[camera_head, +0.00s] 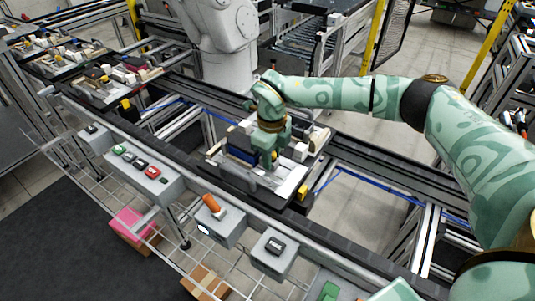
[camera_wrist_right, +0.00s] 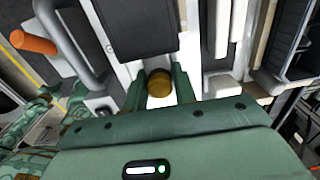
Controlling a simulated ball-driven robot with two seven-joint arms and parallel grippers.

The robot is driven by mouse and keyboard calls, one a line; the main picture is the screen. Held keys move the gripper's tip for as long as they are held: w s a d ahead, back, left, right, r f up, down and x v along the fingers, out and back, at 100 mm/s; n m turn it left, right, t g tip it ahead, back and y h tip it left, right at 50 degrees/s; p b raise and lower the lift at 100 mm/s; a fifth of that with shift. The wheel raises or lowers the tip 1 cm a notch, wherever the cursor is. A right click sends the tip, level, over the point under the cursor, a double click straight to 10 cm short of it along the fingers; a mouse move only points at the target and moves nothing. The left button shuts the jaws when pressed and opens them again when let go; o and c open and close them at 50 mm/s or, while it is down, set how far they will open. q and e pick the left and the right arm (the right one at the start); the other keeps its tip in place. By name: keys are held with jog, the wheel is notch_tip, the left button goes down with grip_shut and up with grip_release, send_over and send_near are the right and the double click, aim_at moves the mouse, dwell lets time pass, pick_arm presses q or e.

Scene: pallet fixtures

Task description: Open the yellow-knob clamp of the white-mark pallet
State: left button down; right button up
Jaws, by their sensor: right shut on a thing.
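My right gripper (camera_head: 269,159) reaches down onto the nearest pallet (camera_head: 289,186), which sits on the conveyor in the middle of the head view. The clamp's body below the knob is mostly hidden by the gripper. In the head view the gripper largely covers the knob. I cannot make out a white mark for certain. My left gripper is not in view.
Other loaded pallets (camera_head: 112,84) stand farther up the conveyor at the left. A dark block (camera_wrist_right: 138,27) lies just beyond the knob. Control boxes, one with an orange handle (camera_head: 211,203), line the conveyor's near side. A large white robot (camera_head: 222,40) stands behind the line.

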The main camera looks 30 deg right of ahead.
jog(key=shift+s+d+r+p, duration=0.1)
jog(key=shift+s+d+p, duration=0.3)
jog(key=shift+s+p, duration=0.2)
jog(key=shift+s+d+p, duration=0.35)
jog(key=shift+s+p, duration=0.2)
jog(key=shift+s, duration=0.05)
jog(key=o, duration=0.8)
jog(key=shift+c, duration=0.2)
jog(key=shift+w+a, duration=0.1)
notch_tip(320, 180, up, 8)
jog(key=p, duration=0.6)
jog(key=shift+p, duration=0.35)
